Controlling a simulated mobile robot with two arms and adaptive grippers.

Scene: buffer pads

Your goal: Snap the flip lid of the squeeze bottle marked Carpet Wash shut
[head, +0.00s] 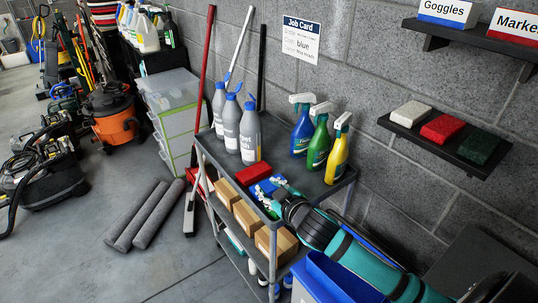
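Three grey squeeze bottles with blue tops stand upright at the back left of the cart top. The nearest squeeze bottle (250,133) has a white label, only partly legible, that seems to end in "pet" on one line. The middle squeeze bottle (231,125) and the far squeeze bottle (219,108) have labels too small to read. My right gripper (272,192) is over the cart's front part, by a blue pad, apart from the bottles. Its fingers look spread. My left gripper is out of view.
On the cart (328,187), a red pad (254,173) and blue pad (267,185) lie in front of the bottles. Blue, green and yellow spray bottles (318,140) stand at right. Cardboard boxes (246,217) fill the shelf below. A red-handled broom (204,90) leans at left.

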